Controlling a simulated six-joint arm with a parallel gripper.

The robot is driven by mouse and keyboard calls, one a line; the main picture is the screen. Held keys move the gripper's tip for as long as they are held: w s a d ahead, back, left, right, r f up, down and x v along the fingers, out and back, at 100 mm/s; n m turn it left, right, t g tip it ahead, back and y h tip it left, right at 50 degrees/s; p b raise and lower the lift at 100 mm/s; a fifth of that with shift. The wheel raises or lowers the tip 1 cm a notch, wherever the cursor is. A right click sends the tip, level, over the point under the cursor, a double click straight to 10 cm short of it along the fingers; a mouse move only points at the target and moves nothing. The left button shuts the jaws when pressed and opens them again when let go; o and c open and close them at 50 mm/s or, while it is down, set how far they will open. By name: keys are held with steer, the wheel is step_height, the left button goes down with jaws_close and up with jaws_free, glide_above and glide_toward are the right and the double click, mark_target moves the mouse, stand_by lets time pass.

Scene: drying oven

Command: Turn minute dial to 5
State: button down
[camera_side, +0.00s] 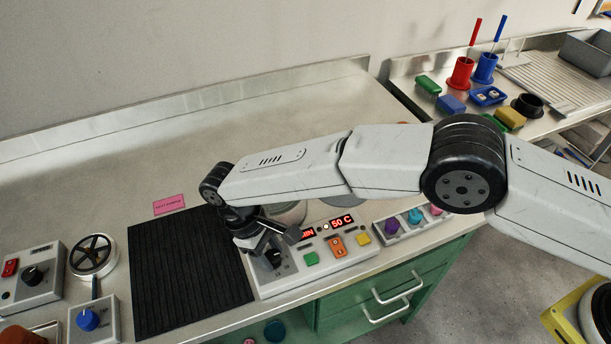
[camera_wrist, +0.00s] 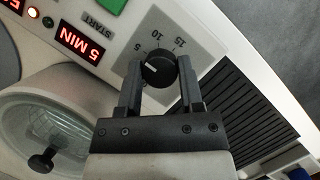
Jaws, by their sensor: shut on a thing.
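The minute dial (camera_wrist: 158,70) is a round black knob with a white pointer line, on a grey scale plate marked 5, 10 and 15. Its pointer is turned towards the 5 mark, and the red display (camera_wrist: 82,41) beside it reads "5 MIN". My gripper (camera_wrist: 158,82) is shut on the dial, with one finger on each side of it. In the side view my gripper (camera_side: 262,250) is over the left end of the white control panel (camera_side: 318,277), and the dial (camera_side: 273,259) is partly hidden by the fingers.
A green START button (camera_side: 311,258), an orange switch (camera_side: 337,246) and a yellow button (camera_side: 363,239) sit right of the dial. A black ribbed mat (camera_side: 188,270) lies left of the panel. A glass-lidded vessel (camera_wrist: 60,125) stands close behind.

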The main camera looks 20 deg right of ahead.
steer(key=shift+c, duration=1.2)
jaws_free()
steer(key=shift+w+r, duration=0.1)
steer(key=shift+r, duration=0.05)
steer(key=v, duration=0.7)
steer(key=shift+r, duration=0.25)
steer(key=shift+a, duration=0.1)
steer(key=shift+w, duration=0.1)
